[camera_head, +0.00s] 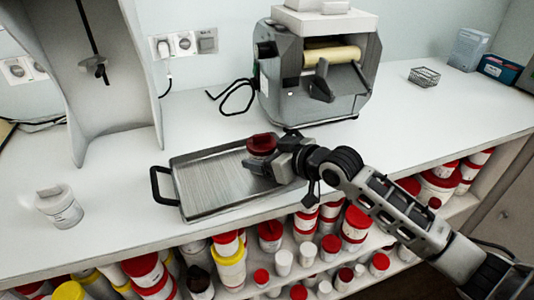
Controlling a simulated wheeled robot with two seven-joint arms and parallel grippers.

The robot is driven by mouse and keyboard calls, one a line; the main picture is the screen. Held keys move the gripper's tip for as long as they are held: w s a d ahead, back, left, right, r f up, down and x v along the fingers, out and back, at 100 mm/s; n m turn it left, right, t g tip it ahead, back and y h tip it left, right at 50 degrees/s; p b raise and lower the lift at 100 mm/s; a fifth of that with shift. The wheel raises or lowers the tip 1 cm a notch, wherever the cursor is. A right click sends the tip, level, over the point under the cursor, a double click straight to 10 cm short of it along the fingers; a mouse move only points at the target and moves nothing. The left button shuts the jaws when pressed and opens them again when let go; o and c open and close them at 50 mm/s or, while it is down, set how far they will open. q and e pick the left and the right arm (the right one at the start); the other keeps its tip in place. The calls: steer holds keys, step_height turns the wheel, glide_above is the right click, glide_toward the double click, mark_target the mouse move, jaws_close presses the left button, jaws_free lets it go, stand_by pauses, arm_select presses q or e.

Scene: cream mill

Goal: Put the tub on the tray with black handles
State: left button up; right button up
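The tub (262,143), dark with a red lid, is upright over the back right part of the metal tray (208,188). The tray lies on the white counter; its black handle shows at the left end, and its right end is partly hidden by my arm. My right gripper (270,158) reaches in from the right and is around the tub, apparently shut on it. The gripper hides the tub's lower part, so I cannot tell whether it touches the tray. My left gripper is out of view.
A grey machine with a roller (318,75) stands behind the tray. A small wire basket (424,76) is at the back right. Shelves below the counter hold several tubs. The counter right of the machine is mostly clear.

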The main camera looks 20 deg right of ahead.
steer(key=shift+r, duration=0.2)
steer(key=v, duration=1)
steer(key=shift+s+d, duration=0.25)
steer(key=shift+s, duration=0.1)
steer(key=shift+s+d+r, duration=0.2)
steer(key=shift+s+r, duration=0.15)
steer(key=shift+s, duration=0.1)
